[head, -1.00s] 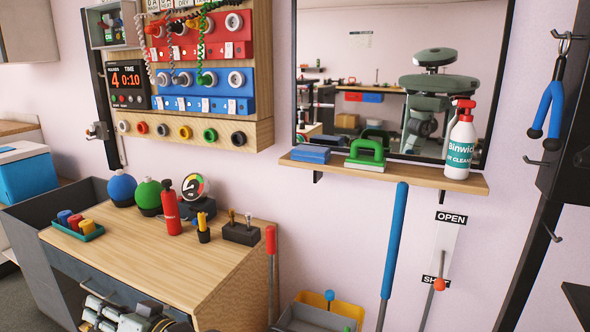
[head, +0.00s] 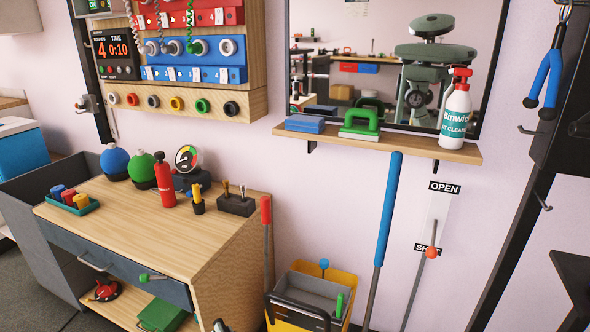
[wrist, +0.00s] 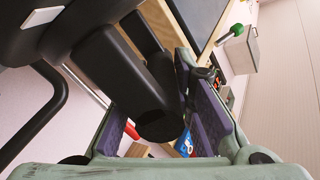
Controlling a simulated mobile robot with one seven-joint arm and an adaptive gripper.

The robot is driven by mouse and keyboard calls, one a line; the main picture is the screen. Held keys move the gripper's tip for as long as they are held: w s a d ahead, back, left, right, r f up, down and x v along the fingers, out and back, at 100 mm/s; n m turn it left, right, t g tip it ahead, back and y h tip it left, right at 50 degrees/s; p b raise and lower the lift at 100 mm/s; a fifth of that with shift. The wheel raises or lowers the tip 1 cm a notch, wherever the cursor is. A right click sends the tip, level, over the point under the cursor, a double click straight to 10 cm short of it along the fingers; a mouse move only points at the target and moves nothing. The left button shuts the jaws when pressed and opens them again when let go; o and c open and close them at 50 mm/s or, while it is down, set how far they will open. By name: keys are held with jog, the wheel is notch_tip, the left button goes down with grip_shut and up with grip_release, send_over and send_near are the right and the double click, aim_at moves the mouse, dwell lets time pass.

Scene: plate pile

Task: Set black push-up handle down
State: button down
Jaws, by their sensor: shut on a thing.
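The black push-up handle (wrist: 140,85) shows in the wrist view as thick black padded bars, large and close to the camera. My gripper (wrist: 165,135), with pale green fingers and purple pads, is shut on it. The thick bar lies between the fingers, its rounded end toward the lower middle. The exact contact is partly hidden. The handle and my gripper are not in the head view now.
In the head view, a wooden-topped cabinet (head: 115,222) holds a red extinguisher (head: 164,180) and several small items, with bare wood in front. A wall shelf (head: 395,142) holds a spray bottle (head: 456,110). A yellow bucket (head: 340,278) and upright poles stand right of the cabinet.

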jog(key=w+d+f+m+t+h, duration=0.1)
jog(key=d+h, duration=0.1)
jog(key=d, duration=0.7)
jog(key=w+d+f+m+t+h, duration=0.1)
jog(key=d+m+h, duration=0.1)
jog(key=d, duration=0.7)
jog(key=shift+f+h, duration=0.3)
jog(key=shift+f, duration=0.1)
jog(key=shift+a, duration=0.15)
